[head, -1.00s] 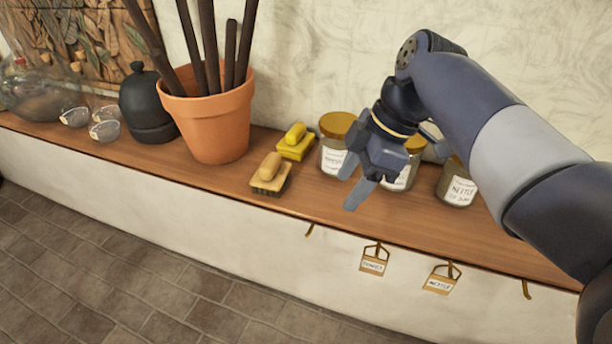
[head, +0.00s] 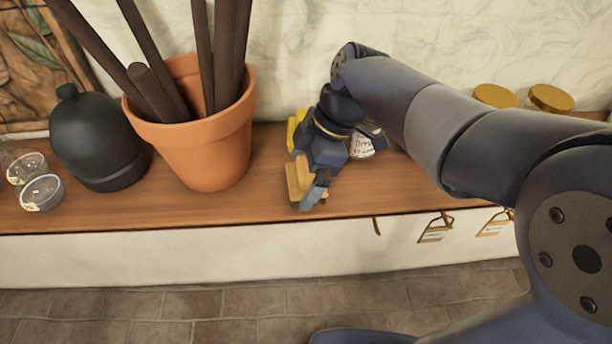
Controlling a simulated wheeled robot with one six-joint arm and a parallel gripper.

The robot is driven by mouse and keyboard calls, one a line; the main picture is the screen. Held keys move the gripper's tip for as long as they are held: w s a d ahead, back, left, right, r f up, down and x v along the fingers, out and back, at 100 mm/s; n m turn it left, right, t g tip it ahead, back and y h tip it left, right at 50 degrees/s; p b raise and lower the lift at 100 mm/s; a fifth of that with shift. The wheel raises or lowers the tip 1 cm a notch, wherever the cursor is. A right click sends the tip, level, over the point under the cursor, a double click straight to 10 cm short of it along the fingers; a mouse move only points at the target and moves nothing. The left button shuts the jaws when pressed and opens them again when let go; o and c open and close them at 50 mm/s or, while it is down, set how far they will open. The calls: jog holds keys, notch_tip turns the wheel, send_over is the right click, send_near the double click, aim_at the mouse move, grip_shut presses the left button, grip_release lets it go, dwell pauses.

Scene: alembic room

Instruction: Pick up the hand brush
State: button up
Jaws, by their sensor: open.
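The hand brush (head: 293,182), with a tan wooden body, lies on the wooden shelf just right of the clay pot. My gripper (head: 313,190) is low over it, with one finger in front of its right side. The other finger is hard to make out. The gripper is open, and its body hides part of the brush. I cannot tell whether the fingers touch it.
A yellow brush-like object (head: 293,128) is close behind my gripper. A labelled jar (head: 361,147) stands to the right, partly behind my arm. The clay pot (head: 203,150) with dark sticks is on the left. The shelf's front edge is near.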

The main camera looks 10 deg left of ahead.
aim_at(302, 166)
jog(key=shift+a+f, duration=0.2)
jog(key=shift+f, duration=0.25)
jog(key=c, duration=1)
jog(key=shift+o, duration=0.2)
notch_tip(302, 166, up, 10)
jog(key=shift+r, duration=0.1)
jog(key=o, duration=0.5)
jog(key=shift+c, duration=0.2)
jog(key=c, duration=0.3)
jog(key=shift+s, duration=0.1)
jog(key=shift+c, duration=0.2)
